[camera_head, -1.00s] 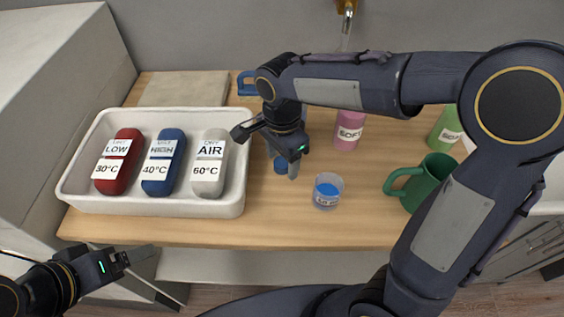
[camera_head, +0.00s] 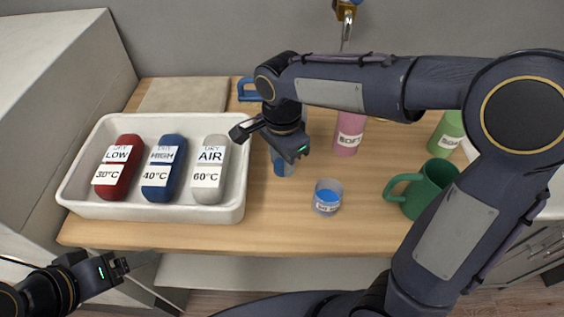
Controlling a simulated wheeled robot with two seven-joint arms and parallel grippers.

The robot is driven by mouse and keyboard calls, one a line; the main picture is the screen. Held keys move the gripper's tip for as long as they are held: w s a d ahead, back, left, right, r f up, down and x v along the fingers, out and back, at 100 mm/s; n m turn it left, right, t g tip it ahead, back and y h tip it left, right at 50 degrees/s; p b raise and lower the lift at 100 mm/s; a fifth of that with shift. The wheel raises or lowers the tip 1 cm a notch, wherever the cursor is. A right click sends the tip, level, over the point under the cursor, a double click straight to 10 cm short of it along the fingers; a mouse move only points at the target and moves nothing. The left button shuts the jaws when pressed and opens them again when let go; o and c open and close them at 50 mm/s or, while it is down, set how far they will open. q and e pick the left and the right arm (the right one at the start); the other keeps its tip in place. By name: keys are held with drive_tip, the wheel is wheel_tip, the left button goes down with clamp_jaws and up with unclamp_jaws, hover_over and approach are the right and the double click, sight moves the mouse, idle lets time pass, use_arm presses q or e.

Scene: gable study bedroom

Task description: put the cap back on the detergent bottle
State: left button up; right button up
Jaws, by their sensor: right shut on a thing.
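My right gripper (camera_head: 285,146) points down over the table, right of the white tray. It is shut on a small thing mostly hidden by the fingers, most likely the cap. A blue body with a pale patch (camera_head: 284,167) shows just below the fingers. It looks like the lower part of the detergent bottle; its upper part is hidden behind my gripper and wrist, so I cannot tell whether cap and neck touch. My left gripper (camera_head: 126,265) is low at the front left, off the table's front edge, away from the bottle; its jaw gap is unclear.
A white tray (camera_head: 150,210) holds red, blue and grey bottles. A clear cup with blue liquid (camera_head: 327,197) stands right of my gripper. A green mug (camera_head: 430,187), pink SOFT bottle (camera_head: 348,132) and green bottle (camera_head: 447,134) are farther right. Bare wood (camera_head: 290,230) lies in front.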

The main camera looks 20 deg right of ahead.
drive_tip(key=s+a+r, duration=0.4)
drive_tip(key=s+r, duration=0.7)
drive_tip(key=s, duration=0.2)
drive_tip(key=shift+s+r, duration=0.25)
drive_tip(key=shift+r, duration=0.1)
drive_tip(key=shift+w+f, duration=0.1)
